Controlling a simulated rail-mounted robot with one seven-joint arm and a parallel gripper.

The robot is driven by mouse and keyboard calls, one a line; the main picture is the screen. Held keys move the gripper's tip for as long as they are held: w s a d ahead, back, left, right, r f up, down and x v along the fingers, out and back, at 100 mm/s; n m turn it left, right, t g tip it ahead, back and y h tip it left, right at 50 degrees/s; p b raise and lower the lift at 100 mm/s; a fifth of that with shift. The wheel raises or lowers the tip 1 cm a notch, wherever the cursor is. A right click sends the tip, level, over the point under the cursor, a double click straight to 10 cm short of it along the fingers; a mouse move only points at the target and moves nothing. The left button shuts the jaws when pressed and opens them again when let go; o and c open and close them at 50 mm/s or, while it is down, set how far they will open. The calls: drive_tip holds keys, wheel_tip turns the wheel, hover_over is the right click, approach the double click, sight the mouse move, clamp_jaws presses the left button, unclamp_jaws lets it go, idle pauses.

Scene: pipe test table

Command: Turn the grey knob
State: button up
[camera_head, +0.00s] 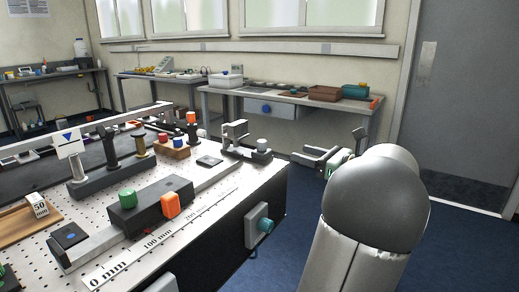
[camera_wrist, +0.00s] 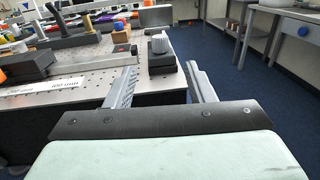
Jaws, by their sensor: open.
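The grey knob (camera_head: 263,144) is a short light-grey cylinder standing upright on a dark block at the right corner of the pegboard table. In the wrist view the grey knob (camera_wrist: 160,43) shows ahead, between the lines of my two fingers. My gripper (camera_head: 325,147) is to the right of the table corner in the head view, apart from the knob, with its fingers spread and nothing between them. In the wrist view my gripper (camera_wrist: 163,62) is open, and both fingers show clear of the knob.
A grey clamp-like fixture (camera_head: 235,133) stands just left of the knob. A green knob (camera_head: 127,197) and an orange knob (camera_head: 170,205) sit on a black box. A teal knob (camera_head: 265,225) juts from the table's side. Floor (camera_head: 305,205) right of the table is clear.

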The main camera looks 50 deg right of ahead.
sight(266, 143)
drive_tip(key=w+b, duration=0.2)
drive_tip(key=w, duration=1.3)
drive_tip(key=shift+w, duration=0.1)
drive_tip(key=shift+a, duration=0.1)
drive_tip(key=c, duration=0.9)
